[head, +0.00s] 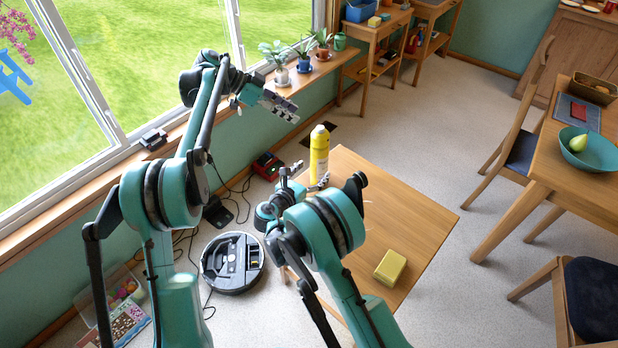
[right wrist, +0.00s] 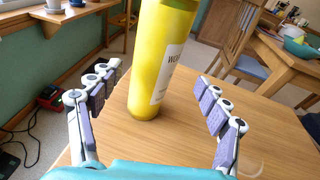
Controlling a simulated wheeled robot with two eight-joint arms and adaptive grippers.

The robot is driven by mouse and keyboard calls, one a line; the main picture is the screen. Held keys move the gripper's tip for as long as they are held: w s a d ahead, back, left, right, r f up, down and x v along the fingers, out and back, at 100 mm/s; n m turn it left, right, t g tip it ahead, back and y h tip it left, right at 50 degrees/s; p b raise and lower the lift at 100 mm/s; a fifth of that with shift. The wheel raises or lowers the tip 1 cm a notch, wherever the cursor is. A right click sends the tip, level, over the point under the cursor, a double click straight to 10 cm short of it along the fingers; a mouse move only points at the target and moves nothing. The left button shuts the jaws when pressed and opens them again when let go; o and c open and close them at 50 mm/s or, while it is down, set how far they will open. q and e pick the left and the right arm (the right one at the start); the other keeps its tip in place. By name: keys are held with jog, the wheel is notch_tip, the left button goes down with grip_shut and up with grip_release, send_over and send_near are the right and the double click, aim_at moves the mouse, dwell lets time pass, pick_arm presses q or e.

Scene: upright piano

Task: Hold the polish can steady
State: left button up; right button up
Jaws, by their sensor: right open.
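The yellow polish can (head: 319,152), with a pale label, stands upright on the low wooden table (head: 405,215) near its far left corner. In the right wrist view the can (right wrist: 158,60) rises between my spread fingers, its top out of frame. My right gripper (head: 304,176) is open around the can's near side, with a visible gap to each finger (right wrist: 157,80). My left gripper (head: 279,106) is up by the window sill, well away from the can and holding nothing that I can see; its jaw opening is unclear.
A yellow block (head: 390,267) lies on the low table near its front edge. A robot vacuum (head: 232,262) and cables are on the floor to the left. Potted plants (head: 303,56) line the sill. A dining table (head: 560,170) with a teal bowl (head: 588,149) stands at the right.

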aim_at(320, 162)
jog(key=shift+s+a+f+t, duration=0.2)
jog(key=shift+f+t, duration=0.25)
jog(key=shift+t, duration=0.05)
jog(key=shift+s+a+f+t, duration=0.15)
jog(key=shift+a+f+t, duration=0.05)
jog(key=shift+f+t, duration=0.3)
jog(key=x, duration=0.7)
jog(key=shift+w+d+r, duration=0.1)
jog(key=shift+w+d, duration=0.05)
jog(key=shift+w, duration=0.1)
jog(key=c, duration=1.7)
pick_arm(q)
grip_shut()
pick_arm(e)
jog(key=shift+c, duration=0.2)
